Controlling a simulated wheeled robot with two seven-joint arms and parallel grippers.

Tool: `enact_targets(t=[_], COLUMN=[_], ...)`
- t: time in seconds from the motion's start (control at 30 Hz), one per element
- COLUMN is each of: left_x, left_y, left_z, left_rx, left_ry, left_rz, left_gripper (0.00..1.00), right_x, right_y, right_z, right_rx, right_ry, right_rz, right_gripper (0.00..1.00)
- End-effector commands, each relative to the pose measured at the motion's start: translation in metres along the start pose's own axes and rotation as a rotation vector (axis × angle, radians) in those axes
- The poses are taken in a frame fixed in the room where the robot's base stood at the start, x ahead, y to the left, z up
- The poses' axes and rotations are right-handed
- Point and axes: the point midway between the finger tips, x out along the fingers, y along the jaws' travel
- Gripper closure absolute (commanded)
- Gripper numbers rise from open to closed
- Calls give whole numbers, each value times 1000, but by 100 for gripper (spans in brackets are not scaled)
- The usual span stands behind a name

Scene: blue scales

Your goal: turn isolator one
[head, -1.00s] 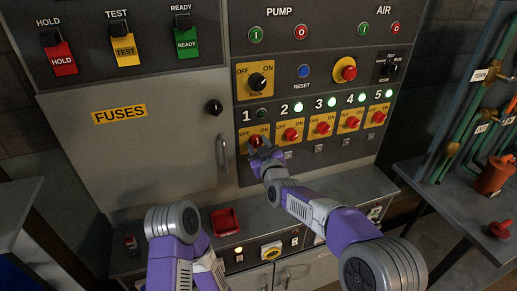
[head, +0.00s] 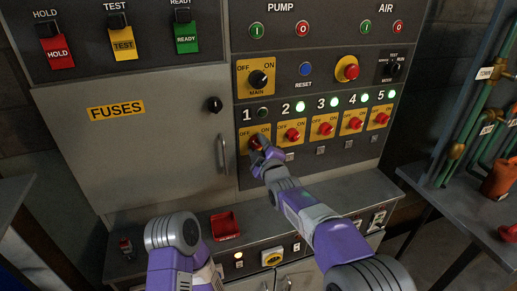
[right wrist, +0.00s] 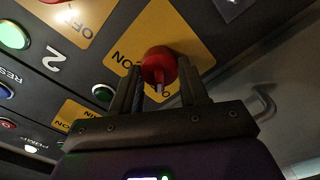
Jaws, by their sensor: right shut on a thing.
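Isolator one is a red rotary knob (head: 254,141) on a yellow plate (head: 243,149) marked OFF and ON, under the number 1. The round lamp (head: 262,112) above it is dark. My right gripper (head: 260,146) reaches it from the lower right and partly hides it. In the right wrist view, the red knob (right wrist: 158,64) sits between the two dark fingers of my right gripper (right wrist: 160,75), which is shut on it. The knob's exact angle is hard to tell. My left arm shows at the lower left, but its gripper is not visible.
Several similar red isolators stand to the right, the nearest being isolator two (head: 292,134), with lit green lamps above them. The MAIN switch (head: 258,78) is just above. The fuse door handle (head: 224,153) is close on the left. A red tray (head: 225,226) sits on the ledge below.

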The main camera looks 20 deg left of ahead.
Motion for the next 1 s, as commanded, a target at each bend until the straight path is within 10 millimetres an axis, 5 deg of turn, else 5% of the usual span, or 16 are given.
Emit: enact_targets(t=[0.53,0.57,0.7,1.0], left_x=[1,1,1,1], left_y=[0,0,0,0], left_z=[0,0,0,0], left_rx=[0,0,0,0], left_ry=[0,0,0,0], left_rz=[0,0,0,0], left_gripper=[57,57,57,57], right_x=[0,0,0,-1], right_y=[1,1,1,0], right_z=[-1,-1,0,0], right_rx=[-26,-26,-25,-23], right_ry=[1,1,1,0], right_rz=[2,2,1,0], right_gripper=[87,53,32,31])
